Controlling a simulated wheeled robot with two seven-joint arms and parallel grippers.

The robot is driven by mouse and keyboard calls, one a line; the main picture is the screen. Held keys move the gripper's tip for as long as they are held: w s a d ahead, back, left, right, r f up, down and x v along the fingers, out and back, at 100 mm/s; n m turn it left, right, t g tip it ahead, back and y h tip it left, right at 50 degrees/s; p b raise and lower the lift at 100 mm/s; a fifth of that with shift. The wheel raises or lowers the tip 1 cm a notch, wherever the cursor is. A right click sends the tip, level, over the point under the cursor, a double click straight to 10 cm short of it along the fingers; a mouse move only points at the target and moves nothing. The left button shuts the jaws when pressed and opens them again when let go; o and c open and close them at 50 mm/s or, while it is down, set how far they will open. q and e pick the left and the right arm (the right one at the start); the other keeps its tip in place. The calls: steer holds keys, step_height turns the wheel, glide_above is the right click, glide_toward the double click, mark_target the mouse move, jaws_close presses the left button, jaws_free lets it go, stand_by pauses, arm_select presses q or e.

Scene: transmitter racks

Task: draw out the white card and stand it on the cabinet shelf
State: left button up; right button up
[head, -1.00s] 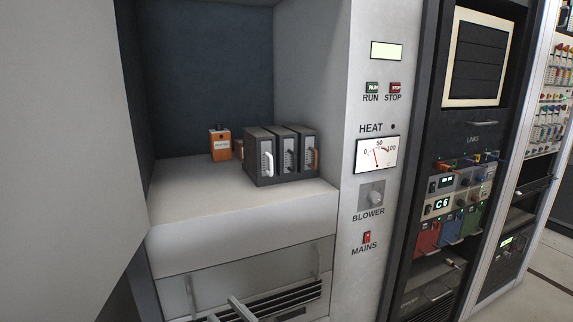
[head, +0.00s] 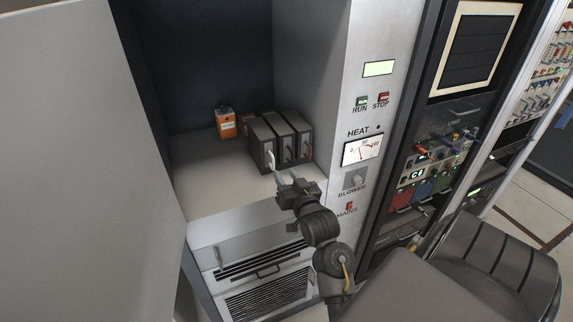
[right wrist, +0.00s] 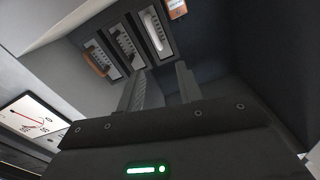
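Three dark grey cards stand side by side on the cabinet shelf (head: 215,185). The leftmost, the white card (head: 259,143), has a white handle on its front; the others have black and orange handles. In the right wrist view the white card (right wrist: 154,30) is at the right of the row. My right gripper (head: 284,178) is open and empty in front of the cards, its fingers pointing toward them. In the right wrist view the gripper (right wrist: 163,76) has its two fingers apart, just short of the white handle, with nothing between them. My left gripper is not in view.
An orange box (head: 226,122) stands on the shelf left of the cards, with another orange item partly hidden behind them. The shelf's left front is bare. A grey door panel (head: 75,160) fills the left, and the control panel (head: 375,100) stands right of the opening.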

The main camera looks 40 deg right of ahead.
mark_target(272, 155)
steer(key=p+x, duration=0.3)
steer(key=x, duration=0.6)
steer(key=shift+w+d+r+p, duration=0.1)
steer(key=shift+w+p, duration=0.2)
steer(key=shift+p, duration=0.05)
steer(key=shift+w+d, duration=0.25)
steer(key=shift+w, duration=0.35)
steer(key=shift+c, duration=0.3)
jaws_close()
